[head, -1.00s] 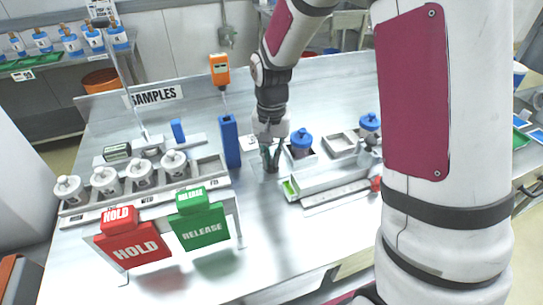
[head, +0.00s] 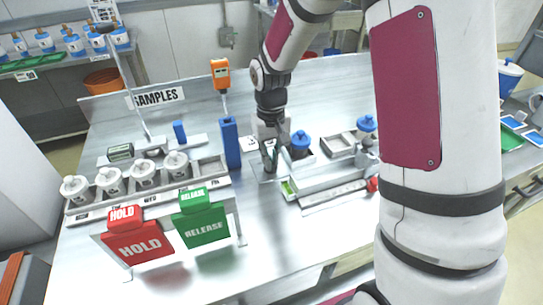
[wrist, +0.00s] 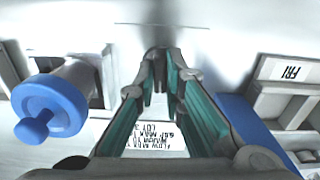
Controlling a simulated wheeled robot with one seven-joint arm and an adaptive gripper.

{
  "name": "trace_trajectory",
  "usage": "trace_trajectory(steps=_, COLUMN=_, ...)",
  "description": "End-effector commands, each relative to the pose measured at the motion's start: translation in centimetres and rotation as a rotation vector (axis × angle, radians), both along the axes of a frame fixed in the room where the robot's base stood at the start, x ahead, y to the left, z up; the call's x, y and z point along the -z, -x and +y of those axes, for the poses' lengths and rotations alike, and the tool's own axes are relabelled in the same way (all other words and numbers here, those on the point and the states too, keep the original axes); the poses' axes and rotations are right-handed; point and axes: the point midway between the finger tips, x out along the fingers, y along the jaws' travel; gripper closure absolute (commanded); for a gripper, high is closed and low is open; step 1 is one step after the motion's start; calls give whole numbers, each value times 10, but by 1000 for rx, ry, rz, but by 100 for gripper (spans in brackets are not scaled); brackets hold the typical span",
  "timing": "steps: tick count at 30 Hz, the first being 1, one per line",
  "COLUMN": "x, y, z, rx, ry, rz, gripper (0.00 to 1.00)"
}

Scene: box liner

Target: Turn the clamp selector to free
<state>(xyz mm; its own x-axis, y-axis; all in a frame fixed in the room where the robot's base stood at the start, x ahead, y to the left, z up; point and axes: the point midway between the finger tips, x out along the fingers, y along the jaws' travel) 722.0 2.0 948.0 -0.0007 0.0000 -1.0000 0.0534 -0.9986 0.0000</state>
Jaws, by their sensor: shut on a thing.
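My gripper (head: 270,165) points down at the middle of the bench, in front of the blue-capped jar. Its teal-padded fingers also show in the wrist view (wrist: 160,88), converging on a small grey piece (wrist: 157,58) that I take to be the clamp selector. The fingers hide most of it, and I cannot read which way it points. A printed label (wrist: 160,138) lies below the fingers in the wrist view. The red HOLD block (head: 138,244) and green RELEASE block (head: 203,226) stand at the bench's front left.
A blue upright holder (head: 230,142) stands close left of my gripper. The blue-capped jar (head: 300,145) and a long grey fixture (head: 325,180) are close right. A rack with several white-capped jars (head: 143,172) is at left. The front middle of the bench (head: 275,235) is clear.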

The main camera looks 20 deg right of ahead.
Motion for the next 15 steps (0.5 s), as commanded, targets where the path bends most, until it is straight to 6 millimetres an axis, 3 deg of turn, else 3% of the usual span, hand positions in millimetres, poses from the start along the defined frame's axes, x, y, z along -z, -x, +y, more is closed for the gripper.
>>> trace_trajectory(steps=15, x=-1, y=-1, z=-1, rx=-384, ry=1, rz=-3, gripper=100)
